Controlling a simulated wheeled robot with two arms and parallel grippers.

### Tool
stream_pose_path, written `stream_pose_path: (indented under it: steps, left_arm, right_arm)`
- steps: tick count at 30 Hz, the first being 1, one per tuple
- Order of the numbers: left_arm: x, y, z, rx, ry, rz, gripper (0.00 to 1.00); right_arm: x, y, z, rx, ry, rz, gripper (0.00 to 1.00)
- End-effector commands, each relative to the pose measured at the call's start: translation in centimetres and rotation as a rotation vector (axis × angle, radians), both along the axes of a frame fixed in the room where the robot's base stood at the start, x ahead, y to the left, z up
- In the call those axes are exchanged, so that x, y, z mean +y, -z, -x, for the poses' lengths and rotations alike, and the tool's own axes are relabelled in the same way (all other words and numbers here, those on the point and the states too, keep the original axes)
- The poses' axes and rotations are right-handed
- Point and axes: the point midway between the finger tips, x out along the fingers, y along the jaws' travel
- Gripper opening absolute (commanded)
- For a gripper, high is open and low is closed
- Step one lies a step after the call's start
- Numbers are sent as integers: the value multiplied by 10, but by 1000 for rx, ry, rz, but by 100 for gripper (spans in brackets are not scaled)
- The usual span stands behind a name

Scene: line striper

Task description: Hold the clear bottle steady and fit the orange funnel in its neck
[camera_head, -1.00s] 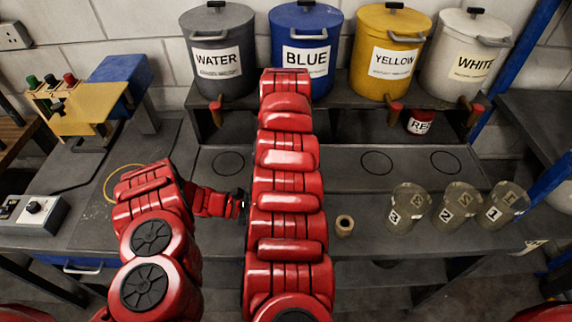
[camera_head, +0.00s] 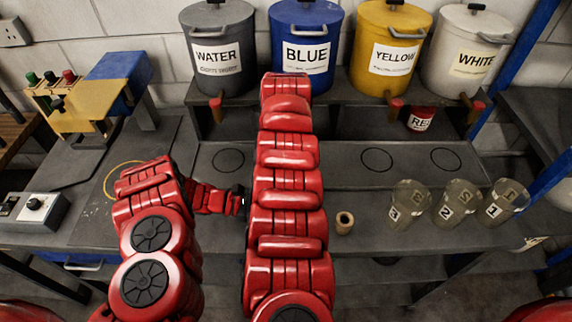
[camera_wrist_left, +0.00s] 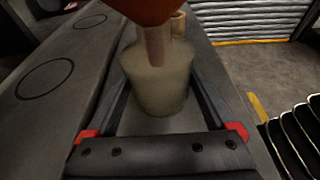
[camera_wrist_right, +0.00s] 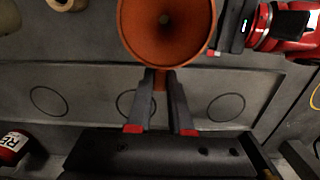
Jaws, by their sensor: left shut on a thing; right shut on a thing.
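The clear bottle (camera_wrist_left: 158,88) stands upright between the fingers of my left gripper (camera_wrist_left: 160,100), which is shut on its body. The orange funnel (camera_wrist_left: 150,8) is above the bottle in the left wrist view, its spout in line with the neck. I cannot tell how deep the spout sits. In the right wrist view the funnel (camera_wrist_right: 166,22) shows its open mouth, and my right gripper (camera_wrist_right: 161,80) is shut on a tab at its edge. The funnel hides the bottle there. In the head view my right arm hides the bottle, the funnel and the right gripper.
A tan ring-shaped piece (camera_head: 345,222) stands on the bench right of my right arm. Several numbered clear cups (camera_head: 409,204) stand farther right. Labelled buckets (camera_head: 221,48) line the back shelf, with a red pot (camera_head: 420,119) below. The bench between has marked circles and is free.

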Motion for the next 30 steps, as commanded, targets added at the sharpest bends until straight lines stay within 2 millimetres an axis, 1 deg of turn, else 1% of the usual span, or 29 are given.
stream_pose_path:
  steps: [3, 4, 8, 9, 10, 16, 17, 25, 30]
  left_arm:
    - [0, 0, 0, 0, 0, 0, 58]
    - [0, 0, 0, 0, 0, 0, 58]
    - [0, 0, 0, 0, 0, 0, 58]
    - [0, 0, 0, 0, 1, 0, 58]
    - [0, 0, 0, 0, 1, 0, 58]
    - [0, 0, 0, 0, 1, 0, 58]
    - [0, 0, 0, 0, 1, 0, 58]
    - [0, 0, 0, 0, 1, 0, 58]
    - [0, 0, 0, 0, 1, 0, 58]
  right_arm:
    - [0, 0, 0, -1, 0, 0, 0]
    - [0, 0, 0, -1, 0, 0, 21]
    - [0, 0, 0, -1, 0, 0, 44]
    - [0, 0, 0, -1, 0, 0, 51]
    - [0, 0, 0, -1, 0, 0, 54]
    - [0, 0, 0, -1, 0, 0, 54]
    - [0, 0, 0, -1, 0, 0, 57]
    - [0, -1, 0, -1, 0, 0, 57]
    - [0, -8, -1, -1, 1, 0, 57]
